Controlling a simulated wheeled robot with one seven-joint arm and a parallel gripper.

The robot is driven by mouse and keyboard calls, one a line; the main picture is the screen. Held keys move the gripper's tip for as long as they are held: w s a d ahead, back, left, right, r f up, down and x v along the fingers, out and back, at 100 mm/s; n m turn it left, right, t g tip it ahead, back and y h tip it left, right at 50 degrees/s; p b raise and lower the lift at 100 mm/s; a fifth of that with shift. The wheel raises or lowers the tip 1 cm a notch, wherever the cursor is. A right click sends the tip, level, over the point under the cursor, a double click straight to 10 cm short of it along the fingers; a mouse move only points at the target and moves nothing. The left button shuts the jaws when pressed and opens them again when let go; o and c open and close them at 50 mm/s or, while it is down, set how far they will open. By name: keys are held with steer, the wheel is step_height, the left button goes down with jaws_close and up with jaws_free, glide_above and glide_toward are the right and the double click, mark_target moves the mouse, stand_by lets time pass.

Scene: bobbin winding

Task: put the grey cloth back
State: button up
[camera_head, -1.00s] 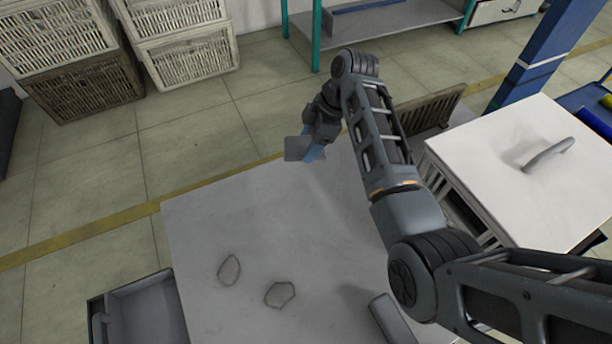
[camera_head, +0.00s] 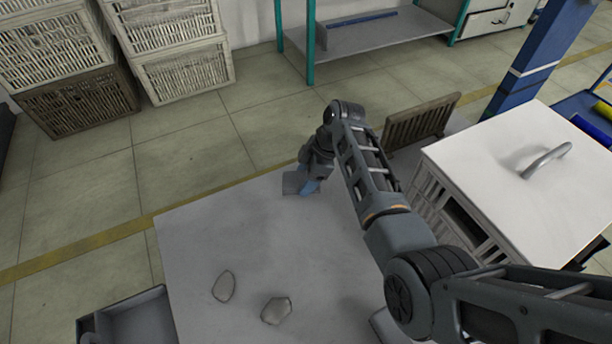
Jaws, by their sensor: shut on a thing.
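My gripper (camera_head: 308,186) is at the far edge of the grey table (camera_head: 225,240), low over its top. It is shut on the grey cloth (camera_head: 293,183), a small flat grey piece that shows to the left of the fingers. Blue shows at the fingers beside the cloth. My arm hides part of the gripper, and I cannot tell whether the cloth touches the table top.
Two outlined grey patches (camera_head: 276,310) lie near the table's front. An open grey drawer (camera_head: 138,318) is at its left. A white-topped cabinet with a handle (camera_head: 545,160) stands right, a brown slatted crate (camera_head: 420,124) behind. The table's middle is clear.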

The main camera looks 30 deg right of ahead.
steer(key=o, duration=1)
steer(key=shift+f, duration=0.1)
steer(key=p+v, duration=0.2)
steer(key=v, duration=1)
steer(key=shift+s, duration=0.1)
